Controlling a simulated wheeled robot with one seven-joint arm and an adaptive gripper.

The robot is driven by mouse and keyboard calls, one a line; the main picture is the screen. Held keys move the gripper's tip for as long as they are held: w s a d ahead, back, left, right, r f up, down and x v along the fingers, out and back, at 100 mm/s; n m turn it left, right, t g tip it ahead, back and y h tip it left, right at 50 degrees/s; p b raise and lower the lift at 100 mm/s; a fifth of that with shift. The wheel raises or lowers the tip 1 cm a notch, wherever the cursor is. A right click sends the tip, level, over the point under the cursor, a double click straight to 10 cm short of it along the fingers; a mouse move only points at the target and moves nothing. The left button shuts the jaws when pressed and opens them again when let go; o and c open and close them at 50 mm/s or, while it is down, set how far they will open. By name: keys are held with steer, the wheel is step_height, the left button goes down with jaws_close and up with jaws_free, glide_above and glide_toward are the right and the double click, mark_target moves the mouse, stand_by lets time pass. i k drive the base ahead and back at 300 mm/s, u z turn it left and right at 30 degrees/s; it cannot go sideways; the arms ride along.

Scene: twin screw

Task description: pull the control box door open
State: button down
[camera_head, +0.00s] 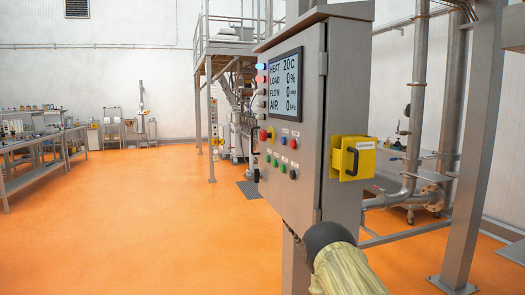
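The grey control box (341,100) stands on a post right of the middle. Its door (300,215) faces left and carries a dark display and coloured buttons. The door appears shut against the box. A black handle (255,165) shows at the door's far left edge. Hinges (322,63) show at the near right edge. My arm, with a khaki cover and a dark rounded part, rises from the bottom, just in front of the box's lower corner. My gripper cannot be seen; whether it touches the handle is hidden.
A yellow box (356,159) with a black handle sticks out from the control box's right side. A grey column (474,150) and pipes (415,100) stand at the right. The orange floor (140,220) at left is clear up to the workbenches (40,160).

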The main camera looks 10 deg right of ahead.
mark_target(291, 73)
steer(key=z, duration=0.55)
steer(key=k, duration=0.65)
steer(key=u, duration=0.05)
steer(key=i, duration=1)
steer(key=u, duration=0.7)
steer(key=i, duration=0.75)
steer(key=z, duration=0.05)
